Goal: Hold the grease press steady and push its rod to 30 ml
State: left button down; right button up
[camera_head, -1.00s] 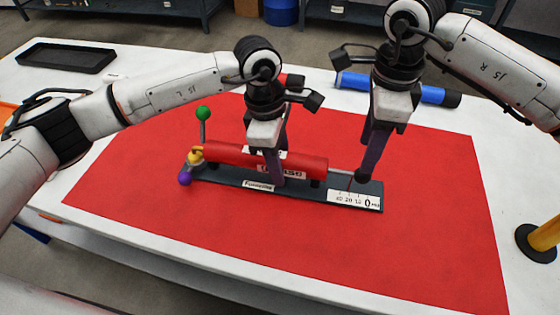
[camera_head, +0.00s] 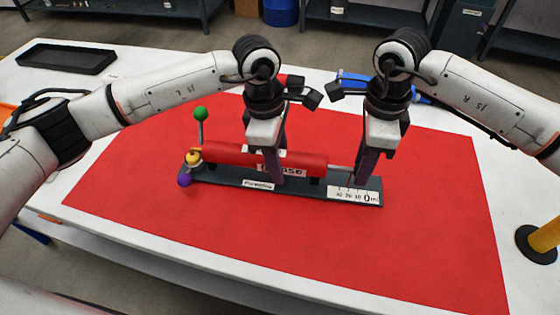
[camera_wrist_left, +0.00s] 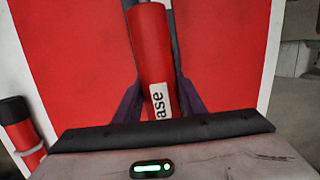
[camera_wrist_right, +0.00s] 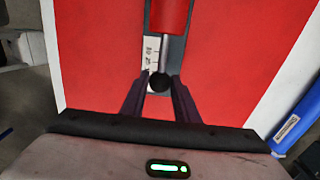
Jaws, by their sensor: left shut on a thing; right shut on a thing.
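The grease press is a red barrel (camera_head: 230,155) on a dark base (camera_head: 215,175), lying across the red mat. My left gripper (camera_head: 274,180) is shut around the barrel near its middle; the left wrist view also shows the barrel (camera_wrist_left: 150,50) between the fingers. A thin metal rod (camera_head: 341,167) comes out of the barrel's right end. My right gripper (camera_head: 366,180) is shut on the rod's dark end knob, which shows in the right wrist view (camera_wrist_right: 158,82). The white scale (camera_head: 352,195), marked to 0 ml at the right, is on the base; the exact rod reading is unclear.
Green (camera_head: 201,114), yellow (camera_head: 193,158) and purple (camera_head: 184,180) balls are at the press's left end. A blue cylinder (camera_head: 352,79) lies behind my right gripper. A black tray (camera_head: 66,56) is at the back left. The mat's front is clear.

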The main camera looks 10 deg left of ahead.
jog(key=shift+w+d, duration=0.1)
jog(key=shift+w, duration=0.15)
jog(key=shift+c, duration=1.2)
jog(key=shift+r, duration=0.1)
